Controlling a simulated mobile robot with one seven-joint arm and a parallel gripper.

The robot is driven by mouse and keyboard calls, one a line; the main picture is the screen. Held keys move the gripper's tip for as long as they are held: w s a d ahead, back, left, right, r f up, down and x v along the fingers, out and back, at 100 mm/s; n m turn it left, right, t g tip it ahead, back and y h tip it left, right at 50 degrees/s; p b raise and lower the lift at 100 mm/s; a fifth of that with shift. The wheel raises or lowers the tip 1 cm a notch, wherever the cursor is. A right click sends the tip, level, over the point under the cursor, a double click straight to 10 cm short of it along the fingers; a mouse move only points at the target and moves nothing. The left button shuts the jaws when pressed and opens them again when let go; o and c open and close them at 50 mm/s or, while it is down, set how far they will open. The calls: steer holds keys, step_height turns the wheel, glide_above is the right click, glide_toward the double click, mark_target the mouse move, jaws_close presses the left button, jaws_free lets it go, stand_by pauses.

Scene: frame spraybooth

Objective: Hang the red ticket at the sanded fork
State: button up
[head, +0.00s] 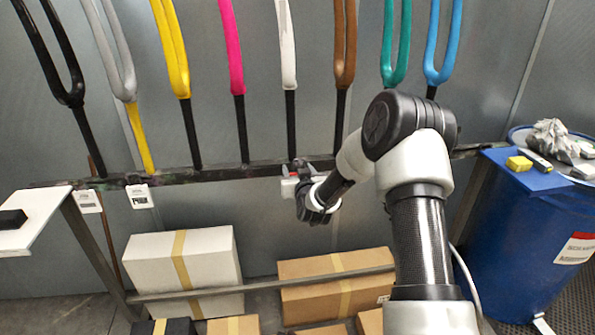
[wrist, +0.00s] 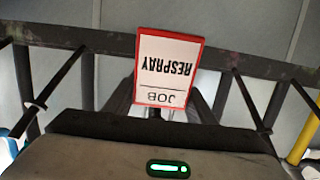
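The red ticket (wrist: 168,66) has a red rim and a white face reading JOB RESPRAY, upside down in the wrist view. My gripper (head: 297,184) is shut on it, with the fingertips largely hidden behind the ticket. In the head view the red ticket (head: 289,186) shows small, close to the dark rail (head: 230,172) below the white fork (head: 287,45). Several coloured forks stand along the rail. The grey fork (head: 122,75) on the left has a yellow lower stem. I cannot tell for certain which fork is the sanded one.
White tags (head: 139,196) hang from the rail at the left. Boxes (head: 190,262) stand on the floor below. A white shelf (head: 30,222) with a black block is at the left. A blue drum (head: 520,245) with a blue board and small items stands at the right.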

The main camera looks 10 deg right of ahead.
steer(key=o, duration=0.4)
steer(key=shift+s, duration=0.1)
steer(key=s+r+g+p, duration=0.1)
steer(key=s+r+g, duration=0.2)
steer(key=s+r, duration=0.4)
steer(key=s+r+g+p, duration=0.1)
steer(key=s+r+g, duration=0.2)
steer(key=s, duration=2.2)
steer(key=s+r+g+p, duration=0.2)
steer(key=s+r+g, duration=0.2)
steer(key=s+r, duration=0.8)
steer(key=shift+s, duration=2.1)
